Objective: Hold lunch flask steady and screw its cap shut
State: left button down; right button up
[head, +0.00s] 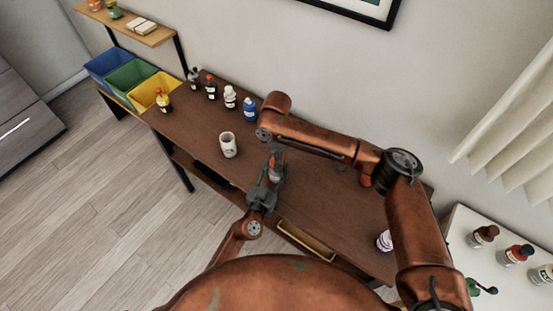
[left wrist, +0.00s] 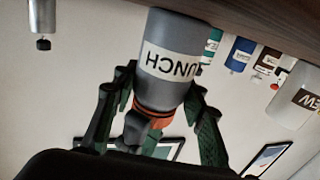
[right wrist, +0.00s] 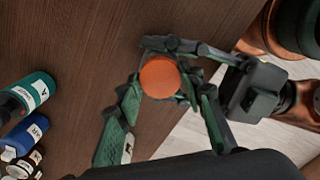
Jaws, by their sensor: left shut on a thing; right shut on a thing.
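The lunch flask (left wrist: 172,62) is a grey cylinder with a white label reading LUNCH; it stands upright on the brown table, upside down in the left wrist view. Its orange cap (right wrist: 160,77) is at the flask's top, seen from above in the right wrist view. I cannot tell how tightly it sits. My left gripper (head: 268,183) is shut around the flask's body from the front. My right gripper (head: 272,150) comes from above, shut on the cap with a finger on each side. In the head view the arms hide much of the flask (head: 275,172).
Several bottles, including a blue one (head: 249,109), line the table's back left. A white jar (head: 384,241) is at the right. A yellow tray (head: 305,241) is at the front edge. Bins, including a yellow one (head: 150,92), stand far left.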

pick_arm(q)
jog(key=shift+d, duration=0.1)
pick_arm(e)
jog(key=m, duration=0.6)
jog(key=shift+m, duration=0.3)
jog(key=m, duration=0.5)
pick_arm(q)
jog(key=shift+s, duration=0.1)
pick_arm(e)
jog(key=o, duration=0.8)
jog(key=shift+w, duration=0.1)
jog(key=o, duration=0.6)
notch_tip(320, 180, up, 12)
